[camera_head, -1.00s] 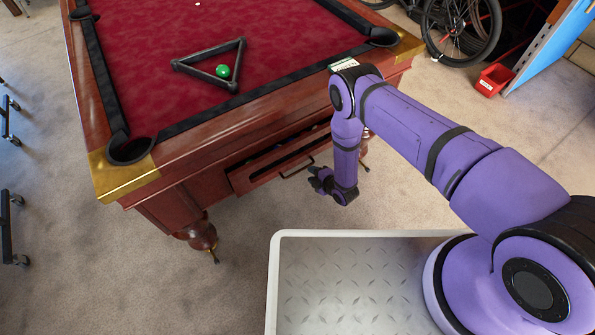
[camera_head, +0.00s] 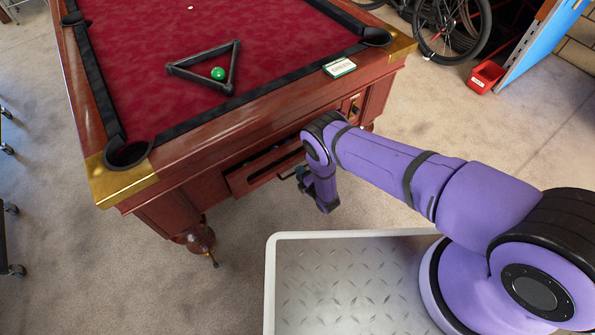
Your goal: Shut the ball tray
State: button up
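The ball tray (camera_head: 247,182) is a reddish-brown wooden drawer in the near end of the pool table (camera_head: 222,132). It stands partly pulled out, with a dark gap showing behind its front panel. My gripper (camera_head: 301,182) is low at the right part of the tray front, close to where its dark handle is. My wrist and forearm hide the right end of the tray and most of the handle. I cannot tell whether the gripper touches the tray, or whether its fingers are open or shut.
A green-and-white box (camera_head: 339,67) lies on the table's end rail. A black triangle rack (camera_head: 204,53) and a green ball (camera_head: 218,74) rest on the red cloth. A red bin (camera_head: 485,76) and bicycles (camera_head: 450,25) stand at the back right. Carpet before the tray is open.

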aim_at(293, 165)
jog(key=shift+x, duration=1.15)
grip_shut()
jog(key=shift+w+a, duration=0.15)
jog(key=shift+w, duration=0.05)
jog(key=shift+r+x, duration=0.2)
jog(key=shift+x, duration=0.75)
jog(key=shift+r+x, duration=0.2)
jog(key=shift+x, duration=0.75)
jog(key=shift+w, duration=0.15)
grip_release()
